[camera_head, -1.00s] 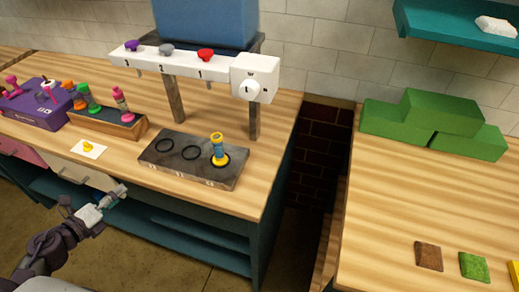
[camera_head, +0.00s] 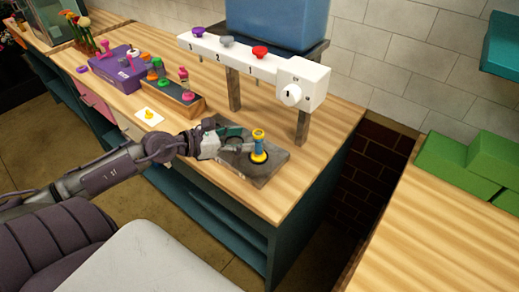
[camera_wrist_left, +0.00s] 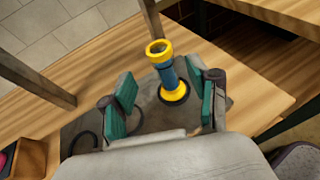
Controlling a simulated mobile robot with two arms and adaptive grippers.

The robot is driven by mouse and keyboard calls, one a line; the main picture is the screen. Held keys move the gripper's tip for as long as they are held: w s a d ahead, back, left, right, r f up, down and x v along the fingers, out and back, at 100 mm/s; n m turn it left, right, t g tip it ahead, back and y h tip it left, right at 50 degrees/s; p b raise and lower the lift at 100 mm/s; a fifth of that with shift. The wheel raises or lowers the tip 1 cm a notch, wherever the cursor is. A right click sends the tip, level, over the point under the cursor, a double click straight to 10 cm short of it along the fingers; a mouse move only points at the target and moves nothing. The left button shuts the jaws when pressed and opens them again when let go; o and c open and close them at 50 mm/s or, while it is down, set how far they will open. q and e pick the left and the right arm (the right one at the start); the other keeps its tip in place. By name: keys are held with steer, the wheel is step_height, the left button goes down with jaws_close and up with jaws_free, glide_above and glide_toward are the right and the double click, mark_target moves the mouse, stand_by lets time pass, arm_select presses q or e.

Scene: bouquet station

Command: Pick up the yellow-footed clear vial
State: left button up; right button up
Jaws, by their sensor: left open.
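The yellow-footed vial (camera_head: 259,147) stands upright in the rightmost ring of the dark slab (camera_head: 262,176) on the wooden counter. It has a yellow rim, a blue middle and a yellow foot. My left gripper (camera_head: 238,142) is open and low over the slab, just left of the vial. In the left wrist view the vial (camera_wrist_left: 167,72) stands centred between the open teal finger pads (camera_wrist_left: 160,88), apparently just past their tips, with gaps on both sides. My right gripper is not in view.
A rack of coloured vials (camera_head: 180,95), a purple box (camera_head: 120,70) and a white card (camera_head: 149,116) are to the left. Counter right of the slab is clear.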

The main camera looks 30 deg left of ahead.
mark_target(259, 139)
arm_select(q)
steer(key=shift+w+d+f, duration=0.1)
steer(key=shift+w, duration=0.2)
steer(key=shift+w+d, duration=0.1)
steer(key=shift+w, duration=0.05)
steer(key=shift+w+d+f+p, duration=0.2)
steer(key=shift+w+p, duration=0.1)
steer(key=shift+p, duration=0.1)
steer(key=p+x, duration=0.1)
steer(key=x, duration=0.2)
steer(key=shift+d+f, duration=0.1)
steer(key=shift+d, duration=0.05)
steer(key=shift+w+d+f, duration=0.2)
steer(key=shift+w+f, duration=0.1)
steer(key=shift+w, duration=0.05)
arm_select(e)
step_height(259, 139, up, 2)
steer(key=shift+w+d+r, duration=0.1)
arm_select(q)
steer(key=shift+c, duration=0.6)
jaws_close()
steer(key=shift+r, duration=0.1)
